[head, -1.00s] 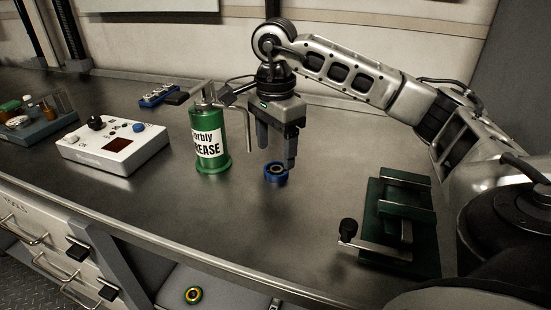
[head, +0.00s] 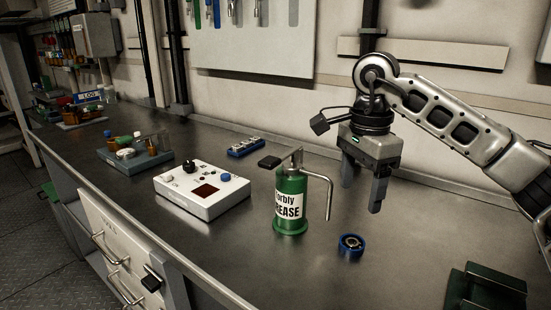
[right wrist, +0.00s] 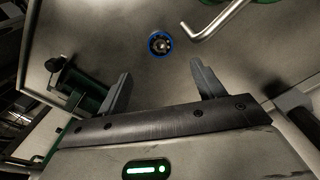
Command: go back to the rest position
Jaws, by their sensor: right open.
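My right gripper (head: 361,190) is open and empty, above the bench in the head view, behind and a little right of a blue ring-shaped part (head: 351,245). Its two spread fingers also show in the right wrist view (right wrist: 160,90). The blue part lies on the bench apart from the fingers, and it also shows in the right wrist view (right wrist: 159,43). My left gripper is in none of the views.
A green grease can (head: 290,205) with a bent spout stands left of the gripper. A white control box (head: 202,190), a blue block (head: 246,147) and a tray of small parts (head: 135,160) are further left. A dark green fixture (head: 487,290) is at the lower right.

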